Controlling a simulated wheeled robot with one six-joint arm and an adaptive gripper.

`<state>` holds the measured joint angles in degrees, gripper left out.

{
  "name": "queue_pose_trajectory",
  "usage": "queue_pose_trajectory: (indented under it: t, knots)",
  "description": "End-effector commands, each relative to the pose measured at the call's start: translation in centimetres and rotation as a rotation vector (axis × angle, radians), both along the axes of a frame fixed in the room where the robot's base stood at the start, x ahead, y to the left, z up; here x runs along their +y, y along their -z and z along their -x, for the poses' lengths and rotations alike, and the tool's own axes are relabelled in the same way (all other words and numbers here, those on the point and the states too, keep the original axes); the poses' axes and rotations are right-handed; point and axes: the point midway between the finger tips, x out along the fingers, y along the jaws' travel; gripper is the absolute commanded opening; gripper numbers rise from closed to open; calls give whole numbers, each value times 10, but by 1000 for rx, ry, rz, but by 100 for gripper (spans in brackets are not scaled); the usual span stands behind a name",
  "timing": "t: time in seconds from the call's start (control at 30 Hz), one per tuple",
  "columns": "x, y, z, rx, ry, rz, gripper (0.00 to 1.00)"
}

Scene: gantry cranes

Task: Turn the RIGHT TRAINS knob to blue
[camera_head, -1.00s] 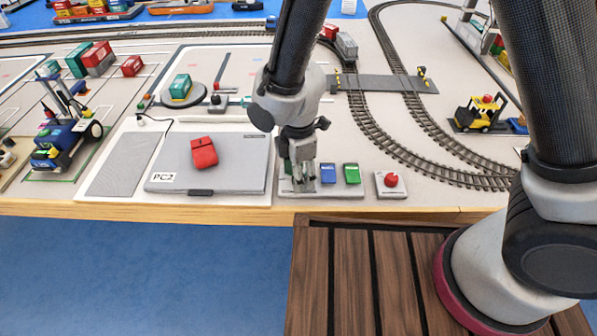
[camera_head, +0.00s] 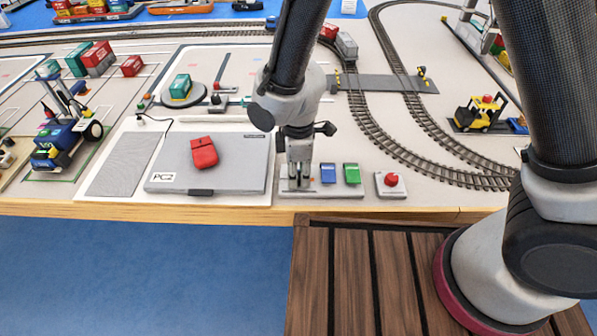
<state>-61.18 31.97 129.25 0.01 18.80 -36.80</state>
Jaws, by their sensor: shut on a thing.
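A grey control panel (camera_head: 330,194) lies near the table's front edge. A blue block (camera_head: 328,174) and a green block (camera_head: 352,174) sit on it side by side. My gripper (camera_head: 299,182) points down over the panel's left end, left of the blue block. Its fingers are shut on the knob there. The fingers hide the knob, so I cannot see its pointer or which colour it faces. No label reading RIGHT TRAINS can be made out.
A red button on a grey base (camera_head: 391,193) stands right of the panel. Left of my gripper lies a grey PC2 laptop (camera_head: 235,178) with a red mouse-like object (camera_head: 203,153) on it. Curved train tracks (camera_head: 440,165) run behind the panel.

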Motion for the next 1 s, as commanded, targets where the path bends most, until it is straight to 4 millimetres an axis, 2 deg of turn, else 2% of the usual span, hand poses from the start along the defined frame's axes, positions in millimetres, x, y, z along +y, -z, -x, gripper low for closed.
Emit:
queue_pose_trajectory:
  t: [0.7, 1.0]
  knots:
    - [0, 0, 0, -1, 677, -1, 4]
    - [1, 0, -1, -1, 912, -2, 4]
